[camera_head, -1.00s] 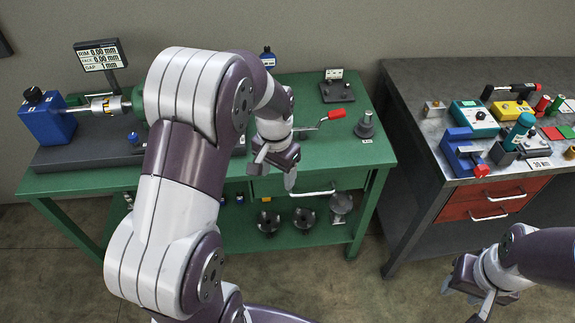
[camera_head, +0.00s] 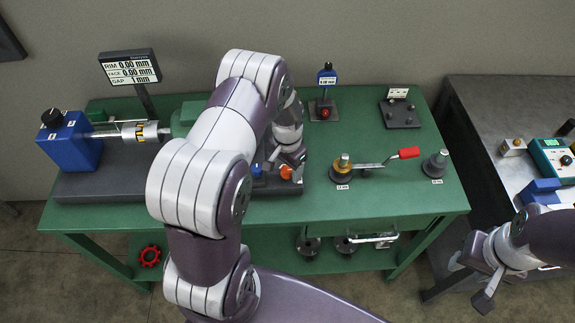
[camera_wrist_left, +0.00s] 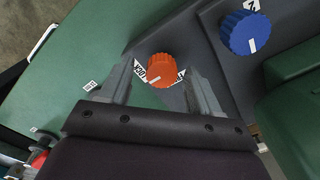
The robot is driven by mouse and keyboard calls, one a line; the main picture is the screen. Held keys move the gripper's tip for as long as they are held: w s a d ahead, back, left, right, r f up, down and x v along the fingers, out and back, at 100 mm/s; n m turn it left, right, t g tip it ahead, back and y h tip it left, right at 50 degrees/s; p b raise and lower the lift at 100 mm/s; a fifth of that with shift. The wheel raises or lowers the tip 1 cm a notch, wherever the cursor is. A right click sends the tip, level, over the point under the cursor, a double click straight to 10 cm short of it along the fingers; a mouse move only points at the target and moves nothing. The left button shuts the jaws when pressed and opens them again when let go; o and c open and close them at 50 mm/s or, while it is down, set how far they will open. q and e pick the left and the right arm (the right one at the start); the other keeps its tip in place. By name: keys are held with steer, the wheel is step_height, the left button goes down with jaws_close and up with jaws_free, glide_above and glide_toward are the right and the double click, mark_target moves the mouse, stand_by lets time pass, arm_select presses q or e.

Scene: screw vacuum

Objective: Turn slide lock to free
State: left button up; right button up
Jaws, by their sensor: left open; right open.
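An orange knob (camera_head: 287,172) with a white pointer mark sits on the dark base of the machine on the green bench. A blue knob (camera_head: 257,169) is close by, also clear in the left wrist view (camera_wrist_left: 246,33). My right gripper (camera_head: 474,278) is open and empty at the lower right.
A blue block (camera_head: 75,145) and a readout sign (camera_head: 130,68) stand at the left. A red-handled crank (camera_head: 375,165), a grey cone-like part (camera_head: 435,165) and a dark fixture plate (camera_head: 399,112) are to the right. A grey metal bench (camera_head: 490,110) stands further right.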

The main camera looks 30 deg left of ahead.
arm_select(q)
steer(key=shift+w+a, duration=0.1)
steer(key=shift+f, duration=0.1)
steer(key=c, duration=1)
steer(key=shift+w+n, duration=0.1)
steer(key=shift+n, duration=0.2)
steer(key=shift+c, duration=0.2)
steer(key=n, duration=0.3)
steer(key=shift+r+n, duration=0.2)
steer(key=shift+n, duration=0.1)
steer(key=n, duration=0.4)
steer(key=shift+a+n+p, duration=0.1)
steer(key=shift+n+p, duration=0.2)
steer(key=shift+p, duration=0.05)
steer(key=n, duration=0.4)
steer(key=shift+n, duration=0.3)
steer(key=n, duration=0.4)
steer(key=shift+n, duration=0.3)
